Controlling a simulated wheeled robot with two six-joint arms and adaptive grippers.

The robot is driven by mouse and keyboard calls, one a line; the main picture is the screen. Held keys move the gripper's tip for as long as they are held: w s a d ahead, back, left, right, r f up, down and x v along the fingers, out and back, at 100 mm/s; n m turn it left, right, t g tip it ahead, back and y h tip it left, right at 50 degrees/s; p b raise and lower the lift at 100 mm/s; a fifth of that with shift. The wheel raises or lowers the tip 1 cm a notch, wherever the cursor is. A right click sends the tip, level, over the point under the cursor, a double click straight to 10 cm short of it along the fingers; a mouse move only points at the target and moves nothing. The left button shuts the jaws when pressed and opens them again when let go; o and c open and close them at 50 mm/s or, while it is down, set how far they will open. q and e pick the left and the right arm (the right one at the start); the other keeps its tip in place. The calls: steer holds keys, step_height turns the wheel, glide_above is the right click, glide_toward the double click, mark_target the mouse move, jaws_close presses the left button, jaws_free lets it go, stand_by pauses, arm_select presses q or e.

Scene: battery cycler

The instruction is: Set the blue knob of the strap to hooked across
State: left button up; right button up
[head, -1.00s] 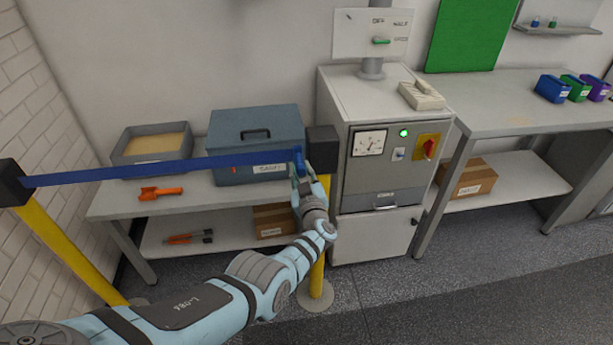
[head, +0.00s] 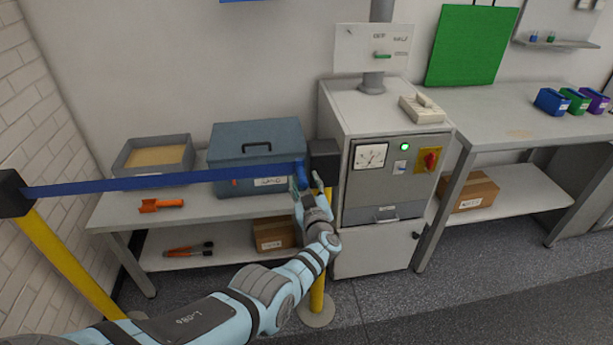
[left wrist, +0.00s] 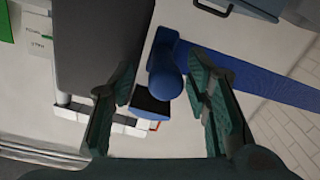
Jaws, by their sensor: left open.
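The blue strap (head: 140,183) runs across from the left post's black head (head: 14,193) to close beside the right post's black head (head: 323,161). Its blue knob (head: 301,174) is at the strap's right end. In the left wrist view the rounded knob (left wrist: 166,80) shows with a dark end face, and a light gap separates it from the dark post head (left wrist: 98,45). I cannot tell whether it is hooked. My left gripper (head: 309,188) is open just below the knob. In the wrist view its fingers (left wrist: 161,85) stand apart to either side of the knob. My right gripper is not in view.
Behind the strap, a bench (head: 110,213) bears a grey-blue case (head: 235,137), a tray (head: 183,160) and an orange tool (head: 160,205). The grey cycler cabinet (head: 335,108) stands right behind the right post. The yellow right post (head: 317,290) rises beside my left arm.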

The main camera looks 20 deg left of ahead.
mark_target(306, 180)
arm_select(q)
step_height(306, 180, up, 10)
steer(key=shift+d+f, duration=0.1)
steer(key=shift+w, duration=0.1)
stand_by(0.4)
